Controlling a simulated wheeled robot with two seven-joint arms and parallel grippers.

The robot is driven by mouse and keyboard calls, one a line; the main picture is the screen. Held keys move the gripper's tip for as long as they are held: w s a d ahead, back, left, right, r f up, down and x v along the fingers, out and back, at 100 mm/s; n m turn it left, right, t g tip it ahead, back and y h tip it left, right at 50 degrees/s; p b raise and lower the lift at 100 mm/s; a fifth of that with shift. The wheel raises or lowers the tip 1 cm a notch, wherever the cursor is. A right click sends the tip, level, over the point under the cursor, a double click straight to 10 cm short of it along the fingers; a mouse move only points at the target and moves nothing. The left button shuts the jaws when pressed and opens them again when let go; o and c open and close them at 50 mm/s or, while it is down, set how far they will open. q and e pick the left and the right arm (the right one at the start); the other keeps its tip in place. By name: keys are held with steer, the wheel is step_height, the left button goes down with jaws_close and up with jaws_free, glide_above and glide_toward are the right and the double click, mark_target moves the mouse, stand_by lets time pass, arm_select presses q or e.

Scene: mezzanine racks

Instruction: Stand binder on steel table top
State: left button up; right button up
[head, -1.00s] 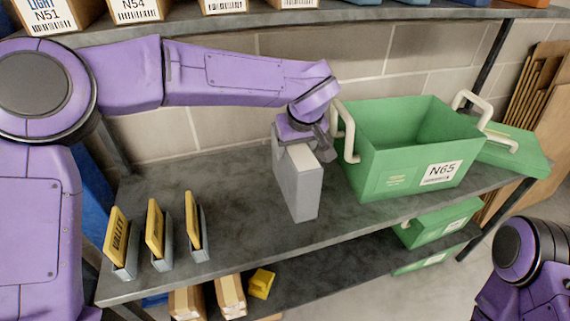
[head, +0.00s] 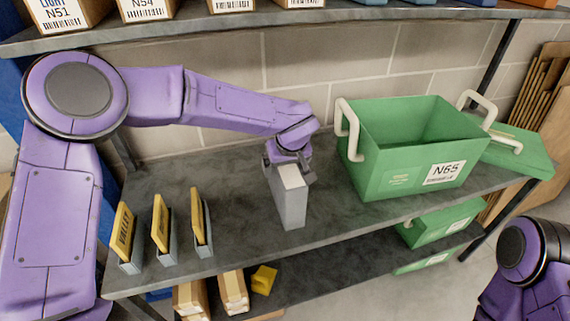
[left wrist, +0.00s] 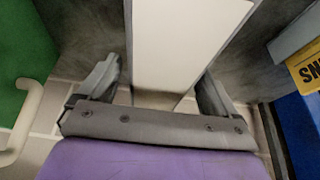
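The binder (head: 287,203) is a grey upright block with a pale top, standing on the dark steel table top (head: 340,222) left of the green crate. Its pale face also shows in the left wrist view (left wrist: 185,35). My left gripper (head: 288,168) is at the top back of the binder, one finger to each side. In the left wrist view its fingers (left wrist: 160,88) are spread, with a gap beside the binder, so it is open around it. My right arm shows at the lower right, but its gripper is out of view.
A green crate (head: 400,178) labelled N65 with white handles stands to the right, a green lid (head: 518,150) beyond it. Several yellow-and-grey holders (head: 165,240) stand at the left. Boxes line the shelf above. Table space between holders and binder is clear.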

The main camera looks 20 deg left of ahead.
arm_select(q)
steer(key=v, duration=1.2)
